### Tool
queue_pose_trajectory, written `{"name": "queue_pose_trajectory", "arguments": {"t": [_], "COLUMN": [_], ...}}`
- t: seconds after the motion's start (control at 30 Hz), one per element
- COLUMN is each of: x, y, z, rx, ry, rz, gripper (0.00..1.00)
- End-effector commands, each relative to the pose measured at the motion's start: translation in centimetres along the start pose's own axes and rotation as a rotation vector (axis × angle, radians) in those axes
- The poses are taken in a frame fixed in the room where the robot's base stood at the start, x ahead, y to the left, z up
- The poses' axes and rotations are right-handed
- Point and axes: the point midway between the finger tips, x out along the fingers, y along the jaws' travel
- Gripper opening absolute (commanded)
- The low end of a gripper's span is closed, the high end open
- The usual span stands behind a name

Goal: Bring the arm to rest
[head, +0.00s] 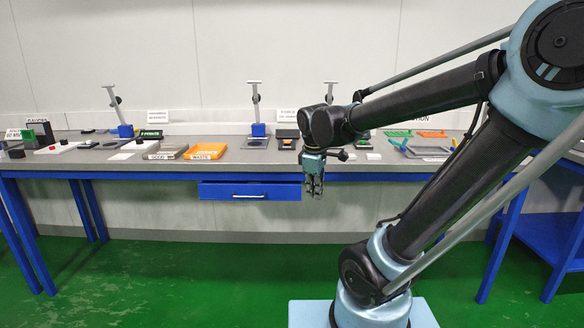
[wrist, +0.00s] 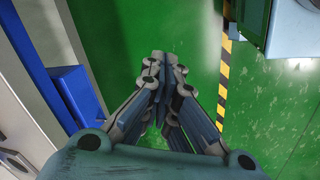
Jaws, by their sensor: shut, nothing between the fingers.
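My gripper (head: 314,188) points down in the head view, in front of the workbench's front edge. Its fingers are shut with nothing between them. In the wrist view my gripper (wrist: 163,65) shows its fingers drawn together over the green floor (wrist: 200,55). My arm reaches from its base at the lower right, up to a high elbow, and back down to the gripper.
The grey bench (head: 240,172) carries several trays, stands and small devices. Its blue drawer (head: 235,191) is just left of my gripper. A blue table (head: 550,235) stands at the right. A yellow-black floor stripe (wrist: 224,85) shows in the wrist view. Open green floor lies before the bench.

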Motion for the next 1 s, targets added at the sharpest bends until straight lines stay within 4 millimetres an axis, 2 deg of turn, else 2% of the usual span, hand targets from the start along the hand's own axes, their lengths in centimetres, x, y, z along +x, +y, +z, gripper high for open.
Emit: {"name": "queue_pose_trajectory", "arguments": {"t": [0.03, 0.2, 0.5, 0.7, 1.0], "x": [0.4, 1.7, 4.8, 6.4, 6.9], "y": [-0.4, -2.2, -6.5, -8.6, -9.2], "z": [1.9, 6.8, 13.4, 15.5, 16.1], "rx": [0.084, 0.377, 0.881, 1.103, 1.166], "ry": [-0.001, 0.002, 0.007, 0.011, 0.012], "rz": [-0.004, -0.017, -0.036, -0.044, -0.045], "gripper": [0.0, 0.0, 0.0, 0.0, 0.0]}}
